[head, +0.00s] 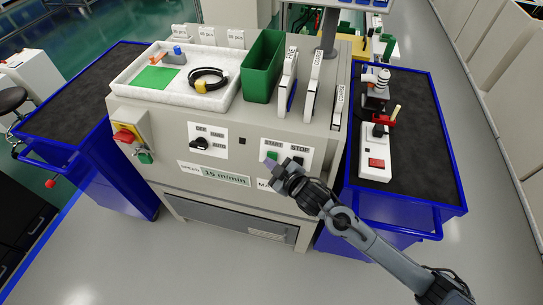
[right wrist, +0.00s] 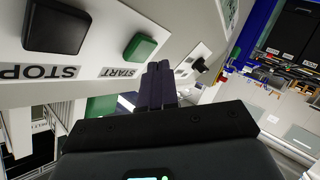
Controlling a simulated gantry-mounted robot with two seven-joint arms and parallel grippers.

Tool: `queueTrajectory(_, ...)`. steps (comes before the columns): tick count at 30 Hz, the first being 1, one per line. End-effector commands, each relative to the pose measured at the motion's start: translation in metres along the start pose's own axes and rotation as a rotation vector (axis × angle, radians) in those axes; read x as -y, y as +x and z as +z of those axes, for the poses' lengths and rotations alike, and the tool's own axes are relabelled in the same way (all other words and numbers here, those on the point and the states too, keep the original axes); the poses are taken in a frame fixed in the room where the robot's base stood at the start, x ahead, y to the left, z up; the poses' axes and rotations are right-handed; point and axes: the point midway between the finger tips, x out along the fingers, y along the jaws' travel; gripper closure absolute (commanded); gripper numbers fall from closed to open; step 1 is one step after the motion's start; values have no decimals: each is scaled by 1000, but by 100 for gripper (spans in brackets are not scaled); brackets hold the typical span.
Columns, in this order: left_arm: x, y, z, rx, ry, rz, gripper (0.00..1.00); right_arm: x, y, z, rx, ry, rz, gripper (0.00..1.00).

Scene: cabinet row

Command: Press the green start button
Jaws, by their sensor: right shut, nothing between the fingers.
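The green start button (head: 273,155) is on the front panel of the light grey cabinet, under the START label. In the right wrist view the square green button (right wrist: 140,47) stands out from its white plate, with its face clear. My right gripper (head: 270,162) is shut and empty, its tips just in front of the button and partly covering it in the head view. In the right wrist view the closed fingers (right wrist: 160,68) are beside the button, with a small gap showing between them. My left gripper is not in view.
The black stop button (head: 297,161) is right beside the start button. A rotary selector (head: 199,144) and a red switch (head: 124,135) are farther left. A white tray (head: 118,84) and green bin (head: 262,66) stand on top. Blue carts (head: 455,212) flank the cabinet.

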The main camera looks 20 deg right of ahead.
Motion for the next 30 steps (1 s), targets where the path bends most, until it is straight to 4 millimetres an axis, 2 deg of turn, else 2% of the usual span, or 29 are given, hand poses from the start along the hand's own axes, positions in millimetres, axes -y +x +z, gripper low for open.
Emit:
queueTrajectory(8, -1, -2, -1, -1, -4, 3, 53, 1, -2, -2, -1, 0, 0, 100)
queueTrajectory(21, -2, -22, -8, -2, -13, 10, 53, 20, -29, -22, -1, 0, -1, 100)
queueTrajectory(30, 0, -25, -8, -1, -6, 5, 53, 25, -35, -26, 0, 0, 1, 100)
